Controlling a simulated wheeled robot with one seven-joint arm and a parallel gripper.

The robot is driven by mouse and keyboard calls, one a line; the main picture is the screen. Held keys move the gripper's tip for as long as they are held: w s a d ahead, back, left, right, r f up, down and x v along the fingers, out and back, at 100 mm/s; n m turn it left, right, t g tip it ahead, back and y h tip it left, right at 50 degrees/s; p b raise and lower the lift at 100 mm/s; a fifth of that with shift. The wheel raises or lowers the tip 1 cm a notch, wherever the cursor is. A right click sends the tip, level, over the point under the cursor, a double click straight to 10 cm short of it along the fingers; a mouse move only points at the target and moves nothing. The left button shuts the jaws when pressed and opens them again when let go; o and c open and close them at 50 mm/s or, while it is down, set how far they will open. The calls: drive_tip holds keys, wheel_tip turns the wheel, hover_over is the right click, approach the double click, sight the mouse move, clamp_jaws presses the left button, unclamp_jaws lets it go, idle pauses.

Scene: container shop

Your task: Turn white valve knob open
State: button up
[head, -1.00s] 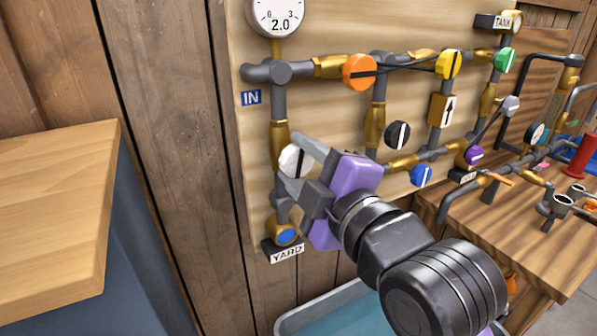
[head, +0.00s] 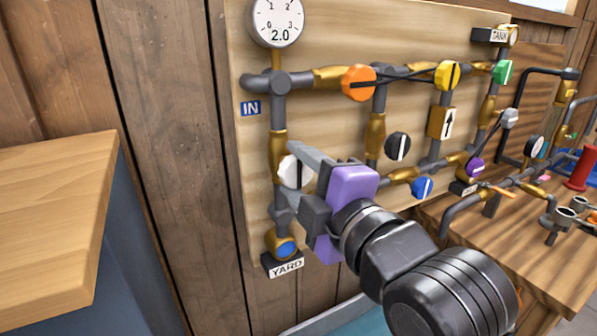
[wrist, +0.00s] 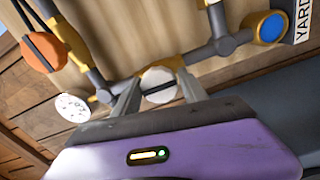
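The white valve knob (head: 290,172), with a dark line on its face, is on the lower left vertical pipe, between the IN tag and the YARD label. My gripper (head: 287,175) is at the knob, one finger above it and one below in the head view. In the wrist view the white knob (wrist: 158,83) is between the two fingertips (wrist: 159,77), which lie close against its sides. The fingers appear shut on it; the contact itself is too small to see clearly. The lower finger and the purple hand cover the pipe beside the knob.
An orange knob (head: 359,83), a yellow knob (head: 447,75), a black knob (head: 398,146) and a blue knob (head: 422,187) are on pipes to the right. A gauge (head: 277,22) is above. A wooden counter (head: 50,215) is at the left, a workbench (head: 500,245) at the right.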

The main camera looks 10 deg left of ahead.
drive_tip(key=shift+o, duration=1.1)
drive_tip(key=shift+s, duration=0.1)
drive_tip(key=b+v, duration=0.1)
drive_tip(key=v, duration=0.6)
drive_tip(key=shift+s+d, duration=0.25)
